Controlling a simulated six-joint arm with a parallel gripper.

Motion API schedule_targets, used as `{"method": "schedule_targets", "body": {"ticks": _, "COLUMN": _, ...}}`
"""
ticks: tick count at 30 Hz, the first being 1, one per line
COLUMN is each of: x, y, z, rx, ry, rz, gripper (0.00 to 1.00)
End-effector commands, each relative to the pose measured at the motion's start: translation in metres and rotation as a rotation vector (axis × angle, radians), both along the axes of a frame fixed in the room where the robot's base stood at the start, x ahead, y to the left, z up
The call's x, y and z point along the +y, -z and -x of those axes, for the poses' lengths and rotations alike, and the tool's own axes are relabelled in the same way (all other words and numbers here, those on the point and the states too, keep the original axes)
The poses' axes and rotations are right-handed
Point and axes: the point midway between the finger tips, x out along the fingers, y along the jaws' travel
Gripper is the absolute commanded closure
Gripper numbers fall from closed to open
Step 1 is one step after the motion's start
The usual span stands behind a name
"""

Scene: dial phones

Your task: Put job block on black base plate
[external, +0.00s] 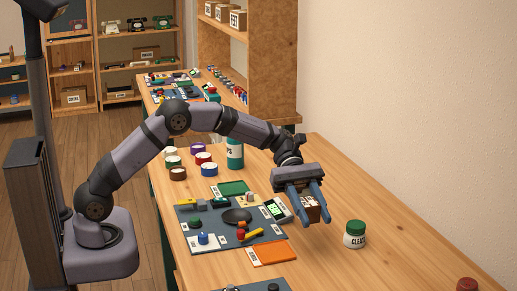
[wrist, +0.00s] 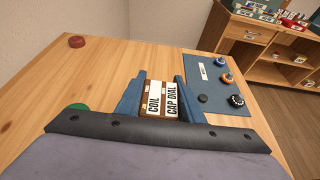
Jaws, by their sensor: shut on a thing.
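My gripper (external: 313,217) is shut on a brown block (external: 309,206) with white labels, held above the wooden table. In the wrist view the block (wrist: 162,99) sits between the blue fingers, its labels reading "COIL" and "CAP DIAL". It appears to be the job block. A flat black rounded piece (external: 237,216) lies on a dark grey mat (external: 208,217) left of my gripper. I cannot tell for sure whether this piece is the black base plate. The block is apart from the mat, to its right.
A white jar with a green lid (external: 355,235) stands right of my gripper. An orange tray (external: 274,253), a small device with a green screen (external: 277,209) and a teal bottle (external: 235,153) are nearby. A second mat (wrist: 212,70) holds round knobs. The table's right side is mostly clear.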

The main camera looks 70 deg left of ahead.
Motion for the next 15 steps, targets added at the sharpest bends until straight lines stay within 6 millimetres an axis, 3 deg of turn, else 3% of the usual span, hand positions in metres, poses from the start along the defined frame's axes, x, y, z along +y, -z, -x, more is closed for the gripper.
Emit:
{"method": "schedule_targets", "body": {"ticks": 5, "x": 0.034, "y": -0.005, "z": -0.012, "rx": -0.001, "ry": -0.067, "rz": 0.0, "gripper": 0.89}}
{"method": "schedule_targets", "body": {"ticks": 8, "x": 0.068, "y": -0.009, "z": -0.021, "rx": -0.001, "ry": -0.131, "rz": 0.0, "gripper": 0.89}}
{"method": "schedule_targets", "body": {"ticks": 15, "x": 0.177, "y": -0.025, "z": -0.041, "rx": -0.002, "ry": -0.361, "rz": 0.001, "gripper": 0.89}}
